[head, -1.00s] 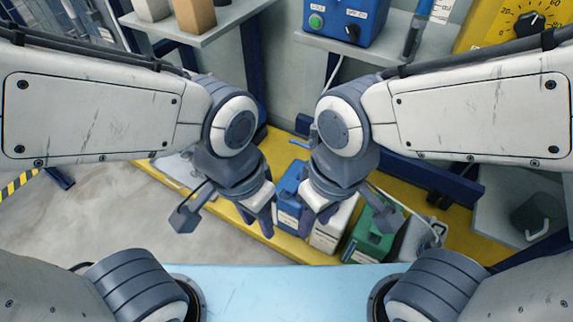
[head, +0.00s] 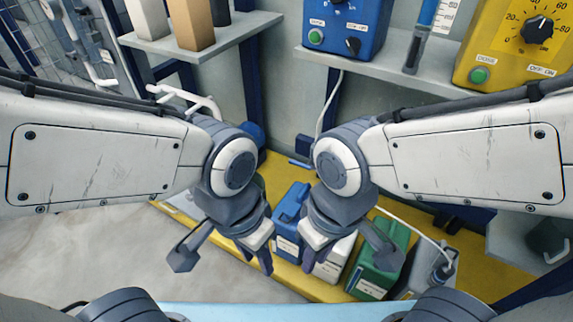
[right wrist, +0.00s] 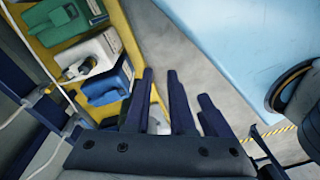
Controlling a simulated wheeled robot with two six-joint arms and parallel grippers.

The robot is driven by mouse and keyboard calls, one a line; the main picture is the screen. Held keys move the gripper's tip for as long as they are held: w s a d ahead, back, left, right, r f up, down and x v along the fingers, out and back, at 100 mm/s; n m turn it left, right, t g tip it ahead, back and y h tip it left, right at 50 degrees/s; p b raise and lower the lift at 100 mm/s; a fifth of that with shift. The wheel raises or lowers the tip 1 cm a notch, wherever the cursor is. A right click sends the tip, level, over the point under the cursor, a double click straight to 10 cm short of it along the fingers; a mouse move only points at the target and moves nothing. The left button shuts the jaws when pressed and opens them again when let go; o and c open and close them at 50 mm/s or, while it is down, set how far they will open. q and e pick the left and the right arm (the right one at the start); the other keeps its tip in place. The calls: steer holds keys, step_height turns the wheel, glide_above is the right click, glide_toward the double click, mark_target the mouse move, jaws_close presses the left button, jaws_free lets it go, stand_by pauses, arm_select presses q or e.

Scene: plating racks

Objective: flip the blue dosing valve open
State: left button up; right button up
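I cannot pick out a blue dosing valve for certain. A small blue bar-like part (head: 300,163) shows between my two arms, low by the wall, too small to identify. A blue canister (head: 287,215) stands below it on the yellow surface, partly behind my right gripper. My left gripper (head: 255,256) is empty, with its fingers apart, left of the canister. My right gripper (head: 318,250) hangs in front of the canisters, and its dark fingers show apart and empty in the right wrist view (right wrist: 162,95).
White (head: 335,262) and green (head: 378,255) canisters stand on the yellow platform (head: 318,291). A blue control box (head: 345,28) and a syringe-like tube (head: 420,40) are on the back shelf, with a yellow dosing box (head: 508,50) at the right. Grey floor is clear at left.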

mark_target(296, 162)
steer(key=shift+w+a+r, duration=0.1)
steer(key=shift+w+r, duration=0.1)
steer(key=shift+w, duration=0.2)
jaws_close()
steer(key=w+a+n+t+p, duration=0.1)
steer(key=w+p, duration=0.1)
steer(key=w, duration=0.8)
steer(key=w+a+f+n+t+h+p, duration=0.1)
steer(key=w+n+t+p, duration=0.1)
steer(key=w, duration=0.9)
steer(key=w+a+f+n+t+h+p, duration=0.1)
steer(key=w+p, duration=0.3)
steer(key=w, duration=0.6)
steer(key=shift+w+a+f+n, duration=0.2)
steer(key=shift+w+a+n, duration=0.1)
steer(key=shift+w+a, duration=0.05)
steer(key=b+x, duration=0.2)
steer(key=x, duration=0.4)
steer(key=b+x, duration=0.2)
steer(key=x, duration=0.5)
steer(key=shift+w+d, duration=0.15)
steer(key=shift+d, duration=0.1)
steer(key=shift+w+f+b, duration=0.2)
steer(key=shift+f+b, duration=0.1)
steer(key=shift+f, duration=0.1)
steer(key=shift+d, duration=0.1)
